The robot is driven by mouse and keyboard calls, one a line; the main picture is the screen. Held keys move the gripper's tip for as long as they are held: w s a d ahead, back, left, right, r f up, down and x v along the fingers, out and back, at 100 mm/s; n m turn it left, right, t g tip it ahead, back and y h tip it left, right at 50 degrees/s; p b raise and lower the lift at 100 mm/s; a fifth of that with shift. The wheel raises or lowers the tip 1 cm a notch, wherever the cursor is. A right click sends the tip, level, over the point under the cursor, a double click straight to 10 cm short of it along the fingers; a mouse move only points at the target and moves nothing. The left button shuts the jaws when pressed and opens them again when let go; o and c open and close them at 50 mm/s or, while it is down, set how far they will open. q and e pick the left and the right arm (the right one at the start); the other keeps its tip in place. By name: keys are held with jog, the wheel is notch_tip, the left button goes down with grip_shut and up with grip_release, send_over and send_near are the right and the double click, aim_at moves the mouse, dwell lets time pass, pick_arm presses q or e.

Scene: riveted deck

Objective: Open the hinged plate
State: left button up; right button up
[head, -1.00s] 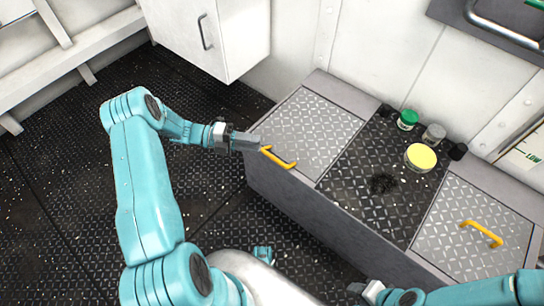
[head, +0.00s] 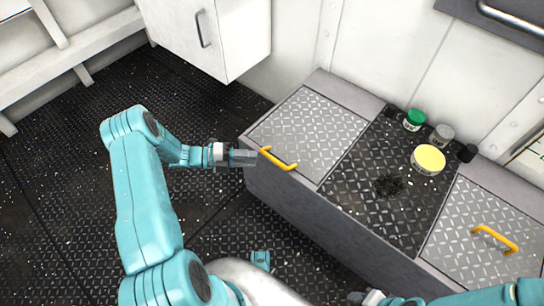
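A grey diamond-tread plate (head: 312,125) with a yellow bar handle (head: 278,160) along its front edge lies flat in the left part of the bench top. A second tread plate (head: 475,215) with a yellow handle (head: 495,240) lies flat at the right end. My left gripper (head: 245,158) is just left of the left plate's handle, by the bench's front corner. Its fingers appear side-on, so their opening and any contact with the handle are unclear. My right gripper (head: 362,298) is at the bottom edge, mostly cut off or hidden.
On the dark middle panel (head: 365,205) stand a green-lidded jar (head: 413,120), a grey-lidded jar (head: 441,135), a yellow-topped tin (head: 428,159) and a small black item (head: 467,153), near a dark patch of bits (head: 389,186). A white cabinet (head: 235,40) hangs behind. The dark floor at left is clear.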

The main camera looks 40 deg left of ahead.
aim_at(272, 157)
pick_arm(q)
jog(key=x, duration=0.8)
jog(key=shift+a, duration=0.1)
grip_shut()
